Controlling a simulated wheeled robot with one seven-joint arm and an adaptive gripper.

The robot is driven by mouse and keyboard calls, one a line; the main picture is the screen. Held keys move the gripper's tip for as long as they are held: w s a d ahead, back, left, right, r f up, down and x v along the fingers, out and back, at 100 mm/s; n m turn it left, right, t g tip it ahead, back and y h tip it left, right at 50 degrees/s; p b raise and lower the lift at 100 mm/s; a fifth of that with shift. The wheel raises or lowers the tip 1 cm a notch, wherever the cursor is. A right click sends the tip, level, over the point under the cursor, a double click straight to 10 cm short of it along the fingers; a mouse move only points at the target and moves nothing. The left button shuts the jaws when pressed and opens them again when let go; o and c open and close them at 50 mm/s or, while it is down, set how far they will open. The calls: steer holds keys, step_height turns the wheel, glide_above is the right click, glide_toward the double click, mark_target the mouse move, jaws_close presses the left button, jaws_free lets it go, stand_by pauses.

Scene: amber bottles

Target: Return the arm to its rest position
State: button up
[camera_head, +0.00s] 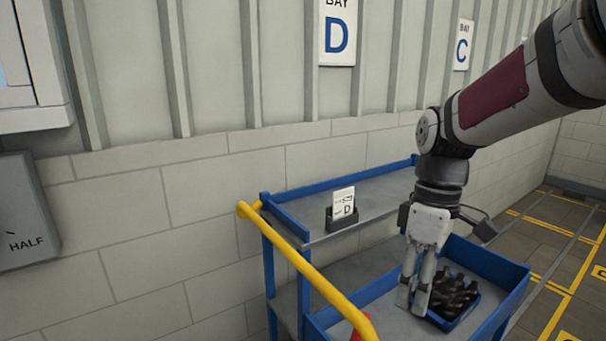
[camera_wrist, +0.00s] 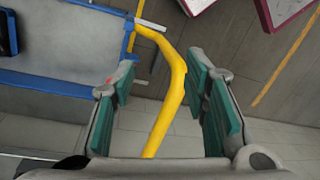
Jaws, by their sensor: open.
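My gripper (camera_head: 412,305) hangs pointing down from my arm, over the blue cart (camera_head: 515,290) at the lower right of the head view. Its two fingers are a little apart and nothing is seen between them. In the wrist view my gripper (camera_wrist: 162,85) shows its green pads spread wide, with the cart's yellow handle (camera_wrist: 172,105) passing behind the gap. I cannot tell the distance to the handle. A blue tray (camera_head: 447,325) with several dark bottles (camera_head: 458,292) sits in the cart, just right of the fingers in the head view and partly hidden by them.
A card marked D (camera_head: 344,203) stands in a dark holder (camera_head: 342,219) on the cart's upper shelf. The yellow handle (camera_head: 305,268) slopes along the cart's left side, with a red item (camera_head: 363,326) near its lower end. A block wall stands behind; open floor lies right.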

steer(key=s+r+m+t+p, duration=0.1)
steer(key=s+r+m+t, duration=0.1)
steer(key=s, duration=0.4)
steer(key=s+d+r+m+t, duration=0.1)
steer(key=s+r+m+t, duration=0.1)
steer(key=s+m, duration=0.3)
steer(key=s+r+m+t+p, duration=0.1)
steer(key=s+r+m, duration=0.1)
steer(key=s, duration=0.4)
steer(key=shift+s+d+m+t+h+p, duration=0.15)
steer(key=shift+s+m+t+h+p, duration=0.2)
steer(key=shift+m, duration=0.35)
steer(key=shift+r, duration=0.1)
